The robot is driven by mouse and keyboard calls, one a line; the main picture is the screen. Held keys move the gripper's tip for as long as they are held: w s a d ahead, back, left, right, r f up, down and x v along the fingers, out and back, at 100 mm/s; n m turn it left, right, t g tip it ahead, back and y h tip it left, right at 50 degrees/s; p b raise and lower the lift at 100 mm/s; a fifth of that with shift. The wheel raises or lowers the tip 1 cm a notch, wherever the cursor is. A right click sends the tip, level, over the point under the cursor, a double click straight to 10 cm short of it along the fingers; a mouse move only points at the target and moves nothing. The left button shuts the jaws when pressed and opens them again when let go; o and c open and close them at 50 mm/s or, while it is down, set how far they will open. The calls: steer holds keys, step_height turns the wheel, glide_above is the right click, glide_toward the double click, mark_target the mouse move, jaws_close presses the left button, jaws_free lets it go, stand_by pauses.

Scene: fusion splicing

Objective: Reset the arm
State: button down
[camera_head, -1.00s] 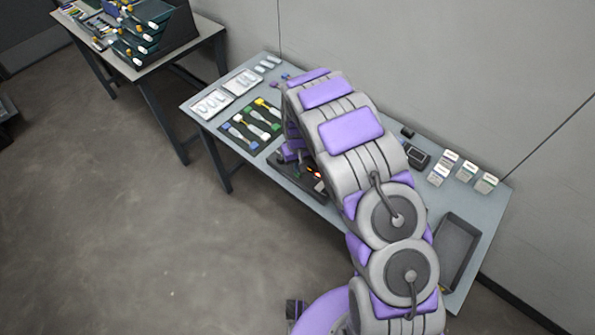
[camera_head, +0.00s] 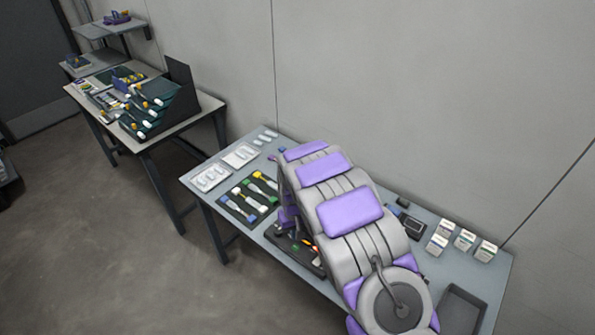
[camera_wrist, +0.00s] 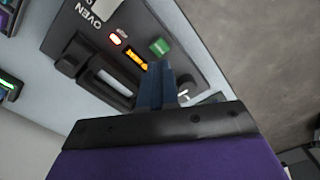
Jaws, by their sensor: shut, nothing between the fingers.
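My gripper (camera_wrist: 160,84) shows in the wrist view with its two dark fingers together and nothing between them. It is over a dark device marked "OVEN" (camera_wrist: 130,28), with a red light, an orange display and a green button. I cannot tell whether the fingertips touch the device. In the head view my grey and purple arm reaches over the grey table (camera_head: 285,277) and hides its middle.
A dark tray of connectors (camera_head: 250,200) and white packs (camera_head: 211,177) lie at the table's left. Small boxes (camera_head: 464,240), a small dark device (camera_head: 411,228) and an empty dark bin (camera_head: 462,308) are on the right. A second table (camera_head: 160,146) with a rack stands further left; a wall is behind.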

steer(key=s+d+r+m, duration=0.1)
steer(key=s+d+r, duration=0.5)
steer(key=r, duration=0.4)
steer(key=s+d+r+m, duration=0.2)
steer(key=s+d+r, duration=0.45)
steer(key=r, duration=0.35)
steer(key=s+d+r+g, duration=0.1)
steer(key=s+d+r, duration=0.1)
steer(key=s, duration=1.1)
steer(key=s+d+r+m+b, duration=0.1)
steer(key=s+r, duration=0.4)
steer(key=s, duration=0.9)
steer(key=shift+s+d+r+g, duration=0.15)
steer(key=shift+s+d+g, duration=0.05)
steer(key=shift+d+g, duration=0.25)
stand_by(2.8)
